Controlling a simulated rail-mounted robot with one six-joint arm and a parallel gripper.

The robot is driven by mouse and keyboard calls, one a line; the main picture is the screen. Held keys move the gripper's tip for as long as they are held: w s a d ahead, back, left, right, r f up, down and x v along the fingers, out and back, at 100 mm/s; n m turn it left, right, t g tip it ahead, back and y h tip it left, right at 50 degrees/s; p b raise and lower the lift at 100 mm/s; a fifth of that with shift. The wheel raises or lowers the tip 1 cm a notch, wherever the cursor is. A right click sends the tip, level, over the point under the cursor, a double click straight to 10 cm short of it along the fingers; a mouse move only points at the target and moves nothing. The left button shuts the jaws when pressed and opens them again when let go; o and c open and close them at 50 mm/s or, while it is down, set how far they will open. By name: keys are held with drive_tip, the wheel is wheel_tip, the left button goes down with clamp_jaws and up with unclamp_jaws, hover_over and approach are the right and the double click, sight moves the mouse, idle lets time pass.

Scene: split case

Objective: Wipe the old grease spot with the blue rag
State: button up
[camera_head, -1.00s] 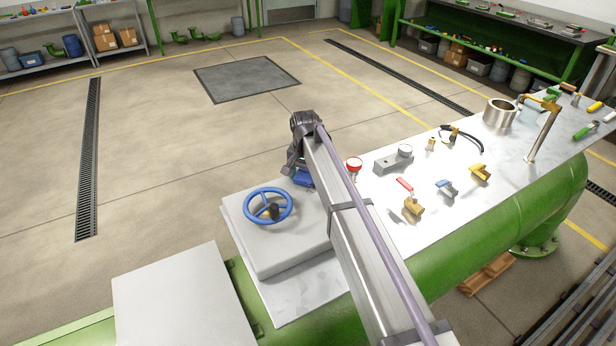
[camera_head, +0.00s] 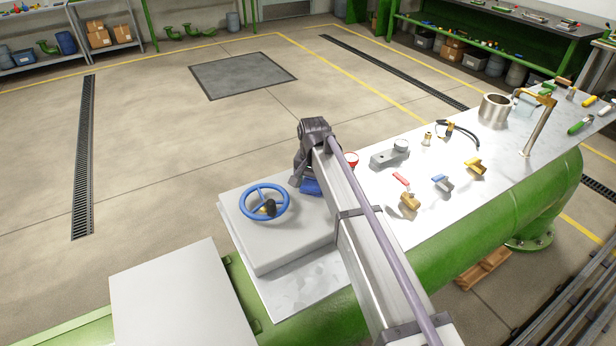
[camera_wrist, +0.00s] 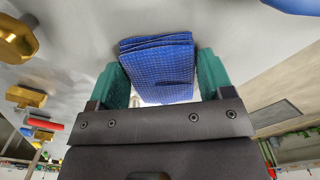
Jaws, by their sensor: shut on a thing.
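The blue rag (camera_wrist: 158,68) is folded and sits between the two green fingers of my gripper (camera_wrist: 160,78) in the wrist view. The fingers press on it from both sides. I cannot make out a grease spot in either view; my arm covers part of the top.
A blue handwheel (camera_head: 263,203) stands left of my gripper on a raised grey slab (camera_head: 290,245). To the right are a gauge block (camera_head: 390,156), several valves (camera_head: 410,200), a black hose (camera_head: 462,130) and a metal cup (camera_head: 494,109).

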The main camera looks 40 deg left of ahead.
drive_tip(key=shift+s+d, duration=0.25)
drive_tip(key=shift+d, duration=0.3)
wheel_tip(320, 180, up, 6)
drive_tip(key=p, duration=0.6)
drive_tip(key=shift+a, duration=0.1)
wheel_tip(320, 180, up, 3)
drive_tip(key=p, duration=0.3)
drive_tip(key=shift+r, duration=0.2)
drive_tip(key=shift+f, duration=0.15)
